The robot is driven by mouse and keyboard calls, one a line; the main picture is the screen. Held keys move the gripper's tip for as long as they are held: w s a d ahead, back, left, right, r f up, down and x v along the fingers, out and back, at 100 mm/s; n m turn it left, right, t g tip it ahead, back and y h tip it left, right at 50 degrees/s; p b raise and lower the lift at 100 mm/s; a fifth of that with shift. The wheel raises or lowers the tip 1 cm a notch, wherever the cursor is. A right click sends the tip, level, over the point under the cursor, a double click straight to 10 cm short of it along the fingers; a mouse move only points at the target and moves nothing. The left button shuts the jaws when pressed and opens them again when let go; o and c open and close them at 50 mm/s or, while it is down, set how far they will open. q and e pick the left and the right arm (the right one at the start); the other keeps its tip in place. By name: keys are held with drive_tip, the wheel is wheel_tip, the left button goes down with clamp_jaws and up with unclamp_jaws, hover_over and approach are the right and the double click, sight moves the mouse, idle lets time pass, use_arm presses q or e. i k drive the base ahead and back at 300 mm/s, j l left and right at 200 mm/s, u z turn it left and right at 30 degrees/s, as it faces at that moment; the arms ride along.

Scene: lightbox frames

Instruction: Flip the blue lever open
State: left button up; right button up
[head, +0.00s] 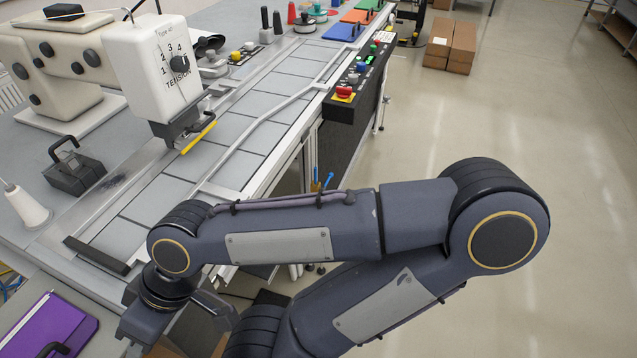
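No thing in the head view is plainly a blue lever. A thin blue stick (328,180) beside an orange one shows under the table's right edge, partly hidden behind my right arm. A flat blue panel (343,32) with a black handle lies at the far end of the table. My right arm reaches in from the right across the near end of the table. My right gripper (172,325) is at the lower left, pointing down, partly cut off by the picture's bottom edge. Its fingertips do not show clearly. It is far from the blue panel. My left gripper is not in view.
A white sewing-type machine (155,70) with a tension dial stands on the table at left. A black control box (357,85) with coloured buttons sticks out from the right edge. A purple panel (45,335) lies lower left.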

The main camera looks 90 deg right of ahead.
sight(329, 174)
drive_tip(key=z, duration=3)
drive_tip(key=i+l+u, duration=0.25)
drive_tip(key=i+l, duration=0.25)
drive_tip(key=l, duration=0.2)
drive_tip(key=i+l+u, duration=0.15)
drive_tip(key=l, duration=0.25)
drive_tip(key=i+l+u, duration=0.1)
drive_tip(key=i+l, duration=0.2)
drive_tip(key=i+l+u, duration=0.15)
drive_tip(key=l, duration=0.4)
drive_tip(key=i+j, duration=0.15)
drive_tip(key=j, duration=0.15)
drive_tip(key=i+j, duration=0.15)
drive_tip(key=j, duration=0.1)
